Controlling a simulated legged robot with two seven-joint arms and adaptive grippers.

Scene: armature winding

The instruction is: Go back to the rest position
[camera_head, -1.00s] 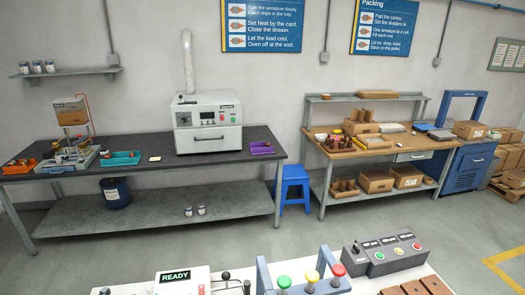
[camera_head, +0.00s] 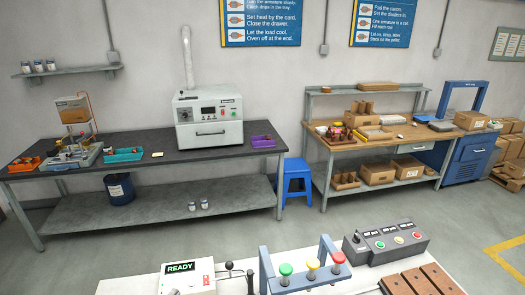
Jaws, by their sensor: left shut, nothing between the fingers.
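Neither of my grippers can be made out in the head view, and no arm of mine is clearly visible. In front of me is a white worktop (camera_head: 240,288), cut off by the bottom edge. A grey control box with buttons (camera_head: 386,243) and a block of brown bars (camera_head: 425,280) are at the right.
Open floor (camera_head: 240,238) separates the worktop from a dark-topped bench (camera_head: 165,165) with a white oven (camera_head: 208,121). A blue stool (camera_head: 297,180) stands beside it. A wooden packing bench (camera_head: 400,140) and a blue machine (camera_head: 466,160) are at the back right.

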